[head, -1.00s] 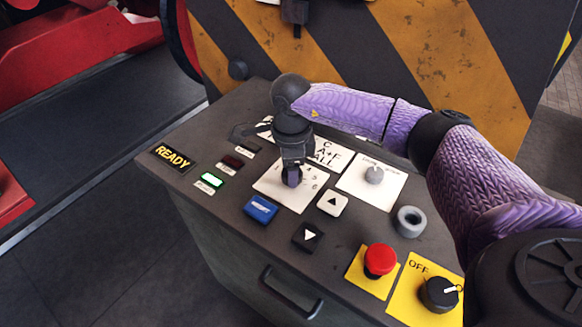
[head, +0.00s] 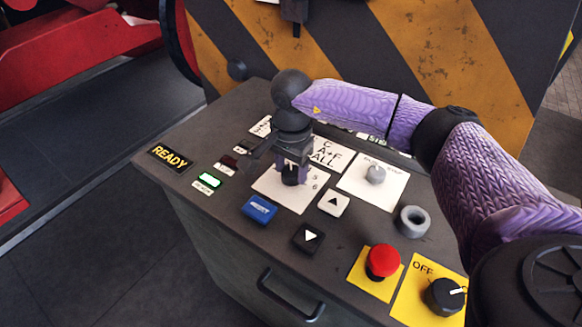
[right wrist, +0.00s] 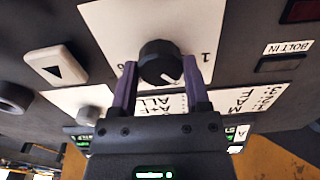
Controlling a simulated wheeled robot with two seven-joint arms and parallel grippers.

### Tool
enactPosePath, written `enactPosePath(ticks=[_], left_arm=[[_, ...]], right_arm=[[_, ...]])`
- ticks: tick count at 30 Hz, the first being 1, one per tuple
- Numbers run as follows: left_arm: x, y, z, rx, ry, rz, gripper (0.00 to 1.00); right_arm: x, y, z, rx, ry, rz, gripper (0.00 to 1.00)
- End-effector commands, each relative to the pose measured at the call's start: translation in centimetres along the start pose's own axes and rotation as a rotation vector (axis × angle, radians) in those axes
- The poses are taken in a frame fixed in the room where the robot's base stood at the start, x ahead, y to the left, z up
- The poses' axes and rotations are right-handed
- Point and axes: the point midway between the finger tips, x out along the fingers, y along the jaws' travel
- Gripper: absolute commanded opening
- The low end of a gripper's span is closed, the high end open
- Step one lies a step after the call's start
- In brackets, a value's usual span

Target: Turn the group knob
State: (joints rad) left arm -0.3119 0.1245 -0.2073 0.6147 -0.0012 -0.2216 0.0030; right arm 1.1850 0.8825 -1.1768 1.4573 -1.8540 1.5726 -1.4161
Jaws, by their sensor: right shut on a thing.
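The group knob, a black round knob (head: 291,176), sits on a white plate with numbers (head: 305,198) on the console top. In the right wrist view the knob (right wrist: 160,60) shows a short white pointer mark at its lower edge. My right gripper (head: 289,170) reaches down onto it from above. Its two purple fingers (right wrist: 160,72) stand on either side of the knob and are shut on it. The hand hides part of the plate and its numbers in the head view. My left gripper is not in view.
Near the knob are a grey knob (head: 375,174), a blue button (head: 259,208), white (head: 333,202) and black (head: 308,237) arrow buttons, a grey ring (head: 412,221), a red mushroom button (head: 382,261) and an OFF switch (head: 444,295). A striped panel (head: 350,50) rises behind.

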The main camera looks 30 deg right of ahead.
Motion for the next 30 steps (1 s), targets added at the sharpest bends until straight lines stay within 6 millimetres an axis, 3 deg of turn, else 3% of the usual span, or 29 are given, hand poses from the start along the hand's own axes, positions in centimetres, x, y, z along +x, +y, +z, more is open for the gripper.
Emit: enactPosePath(ticks=[23,24,28,30], left_arm=[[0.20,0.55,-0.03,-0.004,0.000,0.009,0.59],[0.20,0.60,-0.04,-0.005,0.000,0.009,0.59],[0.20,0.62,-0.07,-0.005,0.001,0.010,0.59],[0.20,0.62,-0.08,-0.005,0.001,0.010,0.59]], right_arm=[[-0.10,-0.03,-0.05,-0.095,0.002,-0.002,0.02],[-0.10,-0.03,-0.05,-0.094,0.002,-0.002,0.65],[-0.08,-0.02,-0.04,-0.094,0.001,-0.002,0.92],[-0.06,-0.01,-0.03,-0.094,0.001,-0.001,0.96]])
